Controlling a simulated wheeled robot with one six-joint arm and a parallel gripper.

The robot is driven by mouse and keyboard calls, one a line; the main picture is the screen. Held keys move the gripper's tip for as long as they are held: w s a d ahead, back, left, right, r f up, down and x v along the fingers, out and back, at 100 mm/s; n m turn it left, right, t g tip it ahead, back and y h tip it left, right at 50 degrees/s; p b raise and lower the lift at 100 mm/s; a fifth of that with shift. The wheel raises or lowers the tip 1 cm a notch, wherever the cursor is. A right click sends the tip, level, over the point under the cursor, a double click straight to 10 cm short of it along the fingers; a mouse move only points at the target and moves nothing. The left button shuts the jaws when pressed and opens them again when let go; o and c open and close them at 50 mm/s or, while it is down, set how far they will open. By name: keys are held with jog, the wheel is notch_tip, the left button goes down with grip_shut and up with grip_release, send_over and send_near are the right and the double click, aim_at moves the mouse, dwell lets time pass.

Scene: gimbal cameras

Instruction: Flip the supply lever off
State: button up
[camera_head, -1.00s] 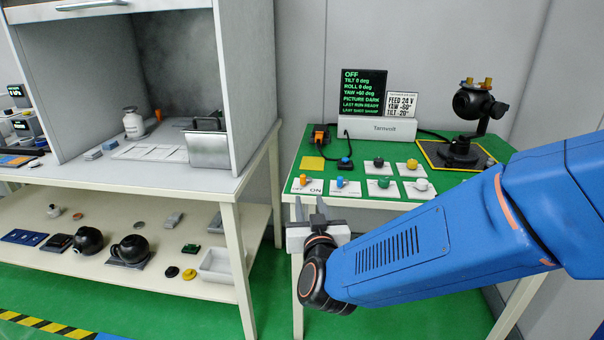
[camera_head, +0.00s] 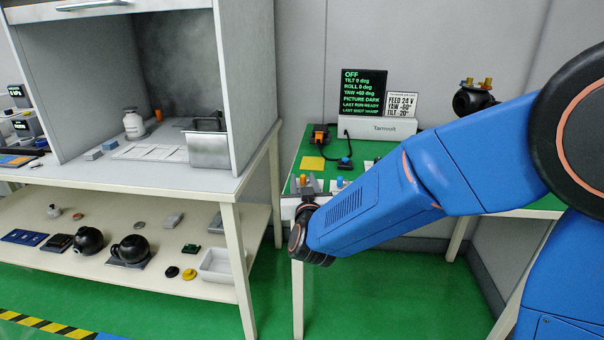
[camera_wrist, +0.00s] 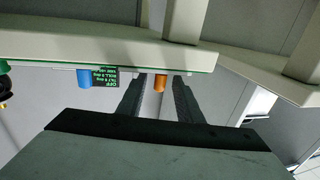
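The supply lever (camera_head: 303,178) has an orange tip and stands at the front left corner of the green-topped table (camera_head: 311,148). Its OFF/ON plate is mostly hidden by my gripper now. My gripper (camera_head: 306,186) is open at the table's front edge, its fingers on either side of the lever in the picture. In the wrist view the orange lever tip (camera_wrist: 160,83) shows between the two dark fingers (camera_wrist: 160,92). I cannot tell whether either finger touches it. The display (camera_head: 362,93) reads OFF at the top.
A blue-tipped control (camera_head: 340,182) stands just right of the lever; it also shows in the wrist view (camera_wrist: 84,78). A yellow pad (camera_head: 312,164) lies behind the lever. A white bench (camera_head: 180,178) stands left across a gap.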

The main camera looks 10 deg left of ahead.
jog(key=shift+w+a, duration=0.25)
jog(key=shift+w, duration=1.05)
jog(key=shift+w+a, duration=0.2)
jog(key=shift+w, duration=1.1)
grip_shut()
